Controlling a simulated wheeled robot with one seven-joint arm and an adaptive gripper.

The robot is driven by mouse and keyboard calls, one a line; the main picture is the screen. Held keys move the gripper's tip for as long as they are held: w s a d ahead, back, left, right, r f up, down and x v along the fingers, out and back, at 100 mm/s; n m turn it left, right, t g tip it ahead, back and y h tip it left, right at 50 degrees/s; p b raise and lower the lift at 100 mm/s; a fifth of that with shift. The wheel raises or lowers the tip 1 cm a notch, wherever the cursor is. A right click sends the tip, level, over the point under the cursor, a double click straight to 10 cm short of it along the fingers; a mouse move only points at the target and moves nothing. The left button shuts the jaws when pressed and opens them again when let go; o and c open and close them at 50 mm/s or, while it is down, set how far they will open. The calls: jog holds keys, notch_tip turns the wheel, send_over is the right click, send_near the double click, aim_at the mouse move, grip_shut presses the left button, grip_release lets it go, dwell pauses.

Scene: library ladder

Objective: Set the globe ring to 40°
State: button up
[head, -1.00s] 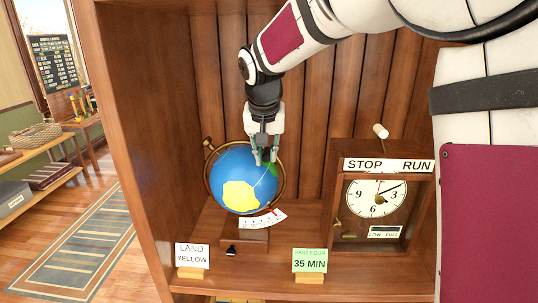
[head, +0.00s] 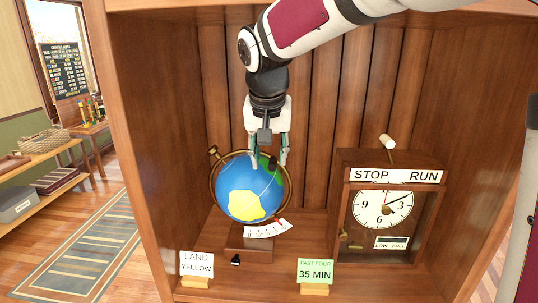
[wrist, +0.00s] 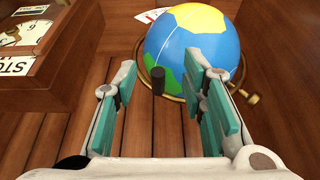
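The globe (head: 247,190) is blue with yellow and green land and sits in a brass ring (head: 213,190) on a wooden base (head: 250,244). A white scale card (head: 268,229) with a red mark is at its lower right; its numbers are too small to read. My gripper (head: 269,162) hangs over the globe's upper right side. In the wrist view its teal fingers (wrist: 170,100) are spread apart. A dark peg (wrist: 158,80) stands up between and beyond the fingers, close to the globe (wrist: 190,50). Nothing is held. A brass knob (head: 213,151) is at the ring's upper left.
A wooden clock case (head: 385,215) labelled STOP and RUN stands to the right, with a pale peg (head: 386,142) on top. Cards reading LAND YELLOW (head: 197,264) and PAST FOUR 35 MIN (head: 315,272) stand at the shelf front. Cabinet walls enclose left and back.

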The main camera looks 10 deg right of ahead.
jog(key=s+a, duration=0.2)
jog(key=s, duration=0.6)
jog(key=shift+a, duration=0.15)
jog(key=s+d+f+n, duration=0.1)
jog(key=s+d, duration=0.3)
jog(key=s, duration=0.6)
jog(key=s+d+f+n+y, duration=0.1)
jog(key=s+d+f+n, duration=0.1)
jog(key=s, duration=0.8)
jog(key=shift+s+d+f+n+t, duration=0.15)
jog(key=shift+d+f+n+t, duration=0.25)
jog(key=shift+d, duration=0.65)
jog(key=shift+a, duration=0.1)
